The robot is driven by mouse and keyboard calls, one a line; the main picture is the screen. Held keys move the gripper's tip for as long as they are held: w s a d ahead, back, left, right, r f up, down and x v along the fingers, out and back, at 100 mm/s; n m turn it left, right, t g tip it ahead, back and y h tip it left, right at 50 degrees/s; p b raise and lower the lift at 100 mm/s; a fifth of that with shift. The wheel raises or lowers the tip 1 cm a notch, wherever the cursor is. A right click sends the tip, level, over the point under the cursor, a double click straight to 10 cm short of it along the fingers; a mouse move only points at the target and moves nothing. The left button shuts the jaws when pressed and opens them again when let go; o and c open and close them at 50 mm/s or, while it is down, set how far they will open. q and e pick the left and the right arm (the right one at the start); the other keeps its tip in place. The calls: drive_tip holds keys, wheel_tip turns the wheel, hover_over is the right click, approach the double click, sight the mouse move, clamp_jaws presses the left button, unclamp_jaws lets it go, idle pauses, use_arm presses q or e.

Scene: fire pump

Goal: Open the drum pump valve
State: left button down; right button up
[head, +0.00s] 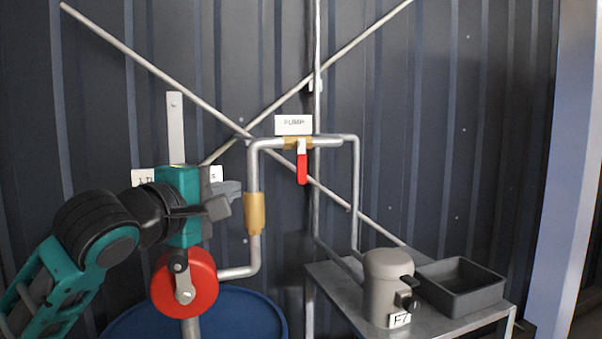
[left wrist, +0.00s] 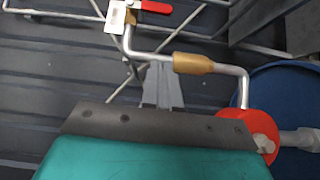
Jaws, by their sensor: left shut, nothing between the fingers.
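The valve (head: 298,142) is a brass body in the grey pipe, under a white sign reading PUMP (head: 293,124). Its red lever (head: 302,169) hangs straight down, across the level pipe run. In the left wrist view the red lever (left wrist: 156,7) shows at the top edge. The red drum pump (head: 203,285) with a crank sits over the blue drum (head: 250,308). My left gripper (head: 229,197) is shut and empty, left of the lever and lower, apart from it. Its grey fingers also show in the left wrist view (left wrist: 162,88). My right gripper is out of view.
A brass fitting (head: 255,213) sits on the upright pipe near my left fingers. Diagonal rods cross the dark ribbed wall behind. A metal table (head: 345,292) at right holds a grey canister (head: 387,278) and a dark open bin (head: 462,300). Space before the lever is clear.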

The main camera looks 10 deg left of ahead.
use_arm(q)
drive_tip(key=w, duration=0.1)
drive_tip(key=p, duration=0.2)
approach(302, 161)
drive_tip(key=shift+w+a+f, duration=0.95)
drive_tip(key=shift+w+a, duration=1)
drive_tip(key=shift+w+d+f, duration=0.1)
drive_tip(key=shift+w+d, duration=0.55)
drive_tip(key=shift+d, duration=0.2)
drive_tip(key=shift+w+d+f, duration=0.1)
drive_tip(key=shift+w+d, duration=0.5)
drive_tip(key=shift+d, duration=0.25)
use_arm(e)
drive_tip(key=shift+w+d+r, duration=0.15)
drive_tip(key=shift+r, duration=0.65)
use_arm(q)
drive_tip(key=shift+n, duration=0.3)
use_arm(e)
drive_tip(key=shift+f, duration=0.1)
use_arm(q)
drive_tip(key=shift+w+d+f+n+t, duration=0.1)
drive_tip(key=shift+d+f+n+t, duration=0.05)
drive_tip(key=shift+n+t, duration=0.35)
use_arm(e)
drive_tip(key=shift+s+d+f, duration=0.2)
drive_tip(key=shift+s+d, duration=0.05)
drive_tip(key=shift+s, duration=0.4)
